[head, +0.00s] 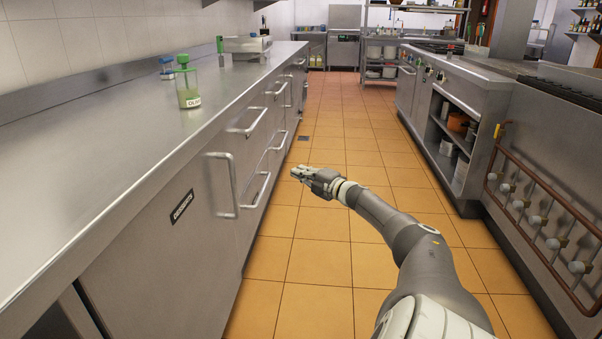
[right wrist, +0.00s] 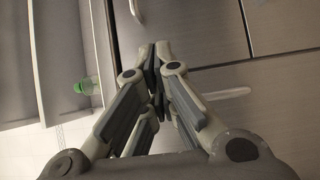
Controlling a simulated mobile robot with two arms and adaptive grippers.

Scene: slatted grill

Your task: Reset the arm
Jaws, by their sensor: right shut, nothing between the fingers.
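My right arm reaches into the head view from the lower right, over the tiled floor. My right gripper (head: 296,172) is shut and empty, pointing left toward the steel cabinet fronts. It is in the open aisle, apart from the handles. In the right wrist view the fingers (right wrist: 162,48) meet at their tips with nothing between them. Behind them are the cabinet doors and drawers. My left gripper is not in view.
A steel counter (head: 90,120) with protruding handles (head: 222,185) runs along the left. On it stand a green-lidded container (head: 188,95) and a scale-like box (head: 247,46). A cooking range (head: 540,150) with a copper-coloured rail bounds the right. The tiled aisle (head: 345,115) ahead is clear.

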